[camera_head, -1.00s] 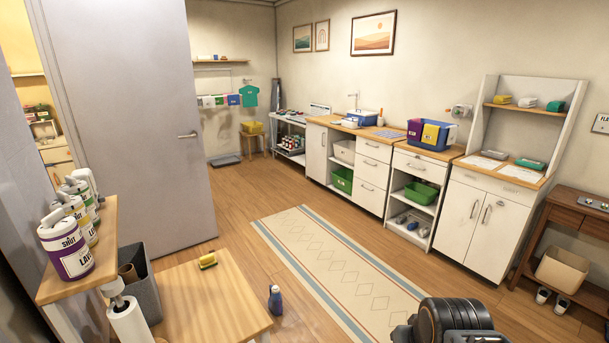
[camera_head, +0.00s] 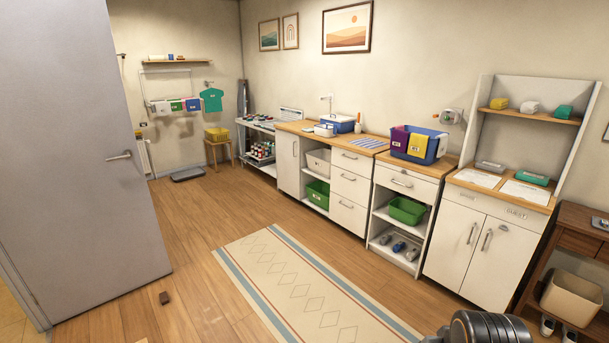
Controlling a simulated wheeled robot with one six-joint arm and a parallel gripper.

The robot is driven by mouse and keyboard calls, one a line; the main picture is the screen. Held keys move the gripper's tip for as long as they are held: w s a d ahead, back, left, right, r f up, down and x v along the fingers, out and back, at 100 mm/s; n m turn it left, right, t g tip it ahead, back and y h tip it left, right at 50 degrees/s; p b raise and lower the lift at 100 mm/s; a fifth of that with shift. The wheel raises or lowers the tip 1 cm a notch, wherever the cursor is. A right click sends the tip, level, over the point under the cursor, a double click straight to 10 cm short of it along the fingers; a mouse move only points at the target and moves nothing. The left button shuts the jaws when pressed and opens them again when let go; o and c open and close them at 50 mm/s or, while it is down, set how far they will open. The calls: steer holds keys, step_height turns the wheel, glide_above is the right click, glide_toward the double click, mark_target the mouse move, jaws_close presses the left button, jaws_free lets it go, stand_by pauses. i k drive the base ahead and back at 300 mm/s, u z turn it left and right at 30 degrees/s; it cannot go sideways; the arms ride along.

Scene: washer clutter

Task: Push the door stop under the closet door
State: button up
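A large grey door (camera_head: 75,150) with a lever handle (camera_head: 120,156) stands open at the left. It is the only full-size door in view, and no label marks it as the closet door. A small dark brown block (camera_head: 164,298), which looks like the door stop, lies on the wooden floor. It is just to the right of the door's lower edge and apart from it. My gripper's fingers are not in view; only a dark part of my arm shows at the bottom right.
A cream patterned rug (camera_head: 300,290) lies right of the block. White cabinets (camera_head: 470,240) line the right wall, with a blue basket (camera_head: 430,149) on top. A brown side table (camera_head: 578,235) stands at the far right. Bare floor (camera_head: 195,230) lies between door and rug.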

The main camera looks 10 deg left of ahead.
mark_target(165, 299)
steer(key=u, duration=0.25)
steer(key=i, duration=1.15)
steer(key=u, duration=1.25)
steer(key=i, duration=0.85)
steer(key=u, duration=0.75)
